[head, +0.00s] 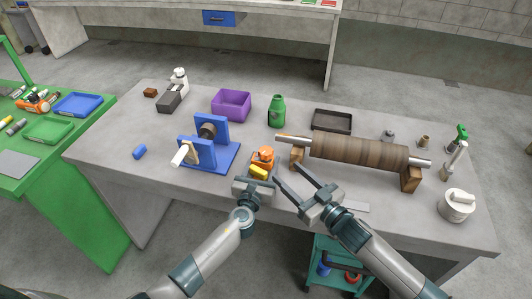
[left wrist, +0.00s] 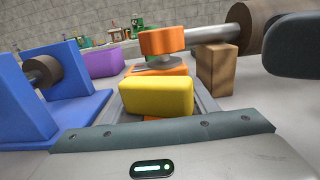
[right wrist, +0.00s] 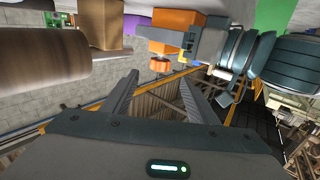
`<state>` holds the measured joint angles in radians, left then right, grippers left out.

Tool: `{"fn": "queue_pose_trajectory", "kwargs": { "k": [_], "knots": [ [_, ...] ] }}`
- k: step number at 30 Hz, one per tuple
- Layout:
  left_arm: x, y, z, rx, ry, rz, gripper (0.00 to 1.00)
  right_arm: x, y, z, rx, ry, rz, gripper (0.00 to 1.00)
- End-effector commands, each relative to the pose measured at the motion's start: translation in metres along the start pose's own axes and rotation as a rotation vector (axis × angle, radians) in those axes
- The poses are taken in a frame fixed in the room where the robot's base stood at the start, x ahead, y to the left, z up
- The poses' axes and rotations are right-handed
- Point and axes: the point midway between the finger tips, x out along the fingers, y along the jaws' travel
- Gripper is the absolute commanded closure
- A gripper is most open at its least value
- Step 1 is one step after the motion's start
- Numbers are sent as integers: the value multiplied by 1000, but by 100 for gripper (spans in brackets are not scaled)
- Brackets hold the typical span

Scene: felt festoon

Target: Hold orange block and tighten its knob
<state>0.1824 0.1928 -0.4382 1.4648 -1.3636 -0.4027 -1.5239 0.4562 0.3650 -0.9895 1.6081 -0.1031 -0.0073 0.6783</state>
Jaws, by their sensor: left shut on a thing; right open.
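The orange block (head: 261,167) stands near the table's front edge, with a yellow part (head: 259,173) on its near side. Its round orange knob (left wrist: 162,41) sits on top in the left wrist view, above a grey disc. My left gripper (head: 257,180) is shut on the block from the front; its fingertips are largely hidden. The yellow part (left wrist: 157,98) faces the palm. My right gripper (head: 286,173) is open and empty, just right of the block. In the right wrist view the orange knob (right wrist: 160,65) shows just beyond the open fingers, apart from them.
A blue stand (head: 210,152) with a roller is left of the block. A brown roller (head: 358,152) on wooden supports (head: 411,179) is close to the right. A green bottle (head: 277,110) and purple bin (head: 232,105) stand behind. The table's left front is mostly clear.

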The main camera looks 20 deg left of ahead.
Motion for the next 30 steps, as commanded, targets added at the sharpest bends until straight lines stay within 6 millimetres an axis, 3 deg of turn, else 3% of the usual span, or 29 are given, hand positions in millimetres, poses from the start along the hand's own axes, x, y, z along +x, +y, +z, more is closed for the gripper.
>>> {"fn": "queue_pose_trajectory", "kwargs": {
  "k": [11,30],
  "knots": [
    [0,0,0,0,0,0,78,15,0,-1,0,1,1,47],
    [0,0,0,0,-1,0,78,108,0,-1,1,1,2,47]
  ]
}}
